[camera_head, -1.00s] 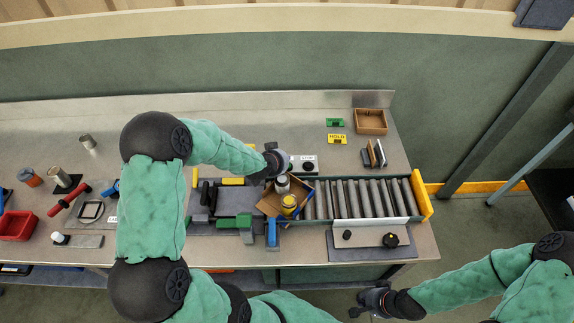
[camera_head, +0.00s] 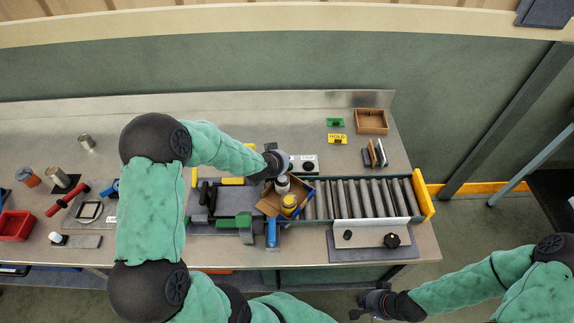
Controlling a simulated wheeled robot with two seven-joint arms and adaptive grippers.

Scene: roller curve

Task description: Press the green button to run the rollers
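The roller curve (camera_head: 362,197) has grey rollers between a green-edged frame and a yellow end guard at the right. I cannot make out a green button; my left gripper hides the box's left part. My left gripper (camera_head: 283,163) is over that left part, above an open cardboard box (camera_head: 268,204); its fingers are too small and covered to tell open from shut. My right gripper (camera_head: 357,304) is low at the front, off the bench, empty, its fingers apart.
The cardboard box holds a white-topped bottle (camera_head: 282,184) and a yellow jar (camera_head: 289,204). A panel with black knobs (camera_head: 372,238) lies in front of the rollers.

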